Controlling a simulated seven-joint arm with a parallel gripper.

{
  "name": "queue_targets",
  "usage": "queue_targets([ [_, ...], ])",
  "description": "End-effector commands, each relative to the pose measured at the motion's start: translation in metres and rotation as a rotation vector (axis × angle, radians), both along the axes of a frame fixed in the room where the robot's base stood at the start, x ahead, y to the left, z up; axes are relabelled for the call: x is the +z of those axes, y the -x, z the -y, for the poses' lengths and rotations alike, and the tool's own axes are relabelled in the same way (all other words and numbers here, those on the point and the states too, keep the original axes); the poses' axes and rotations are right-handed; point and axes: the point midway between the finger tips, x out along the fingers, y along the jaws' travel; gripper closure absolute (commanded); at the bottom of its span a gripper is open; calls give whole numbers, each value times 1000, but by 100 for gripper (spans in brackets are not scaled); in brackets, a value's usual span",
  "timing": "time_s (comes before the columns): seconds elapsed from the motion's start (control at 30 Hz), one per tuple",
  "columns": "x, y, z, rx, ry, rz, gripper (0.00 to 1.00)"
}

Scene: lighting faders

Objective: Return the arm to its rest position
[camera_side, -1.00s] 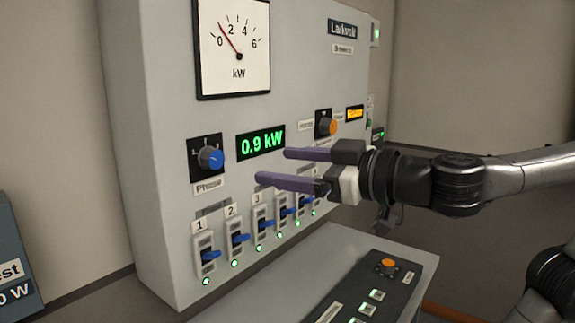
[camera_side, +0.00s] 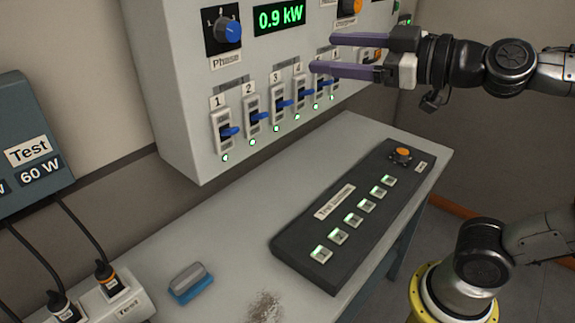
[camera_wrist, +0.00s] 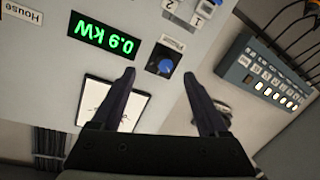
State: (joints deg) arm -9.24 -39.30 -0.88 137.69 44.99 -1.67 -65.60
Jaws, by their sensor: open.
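My gripper (camera_side: 325,53) is open, its two purple fingers apart with nothing between them. In the side view it hangs in front of the grey panel (camera_side: 170,85), right of the green 0.9 kW display (camera_side: 280,17) and by the upper part of the switch row. In the wrist view the scene appears upside down; the fingers (camera_wrist: 159,73) point towards the panel, with the blue phase knob (camera_wrist: 166,66) beyond and between their tips. I cannot see the fingers touching anything.
Several numbered blue-lever switches (camera_side: 252,115) with green lamps line the panel's lower face. A black button box (camera_side: 360,215) with an orange knob, a blue-grey block (camera_side: 190,283) and a socket strip (camera_side: 125,300) lie on the bench. A test box (camera_side: 30,145) hangs left.

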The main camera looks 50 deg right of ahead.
Motion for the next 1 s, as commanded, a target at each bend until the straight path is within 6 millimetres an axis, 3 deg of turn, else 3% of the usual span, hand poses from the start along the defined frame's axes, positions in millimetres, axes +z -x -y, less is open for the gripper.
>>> queue_targets([
  [0.2, -108, 45, 7, 2, -51, -452, 23],
  [0.3, -151, 76, 21, -81, -87, -673, 23],
  [0.4, -180, 104, 33, -181, -122, -842, 23],
  [0.6, -198, 130, 44, -326, -215, -981, 23],
  [1.0, -197, 130, 43, -341, -246, -982, 23],
])
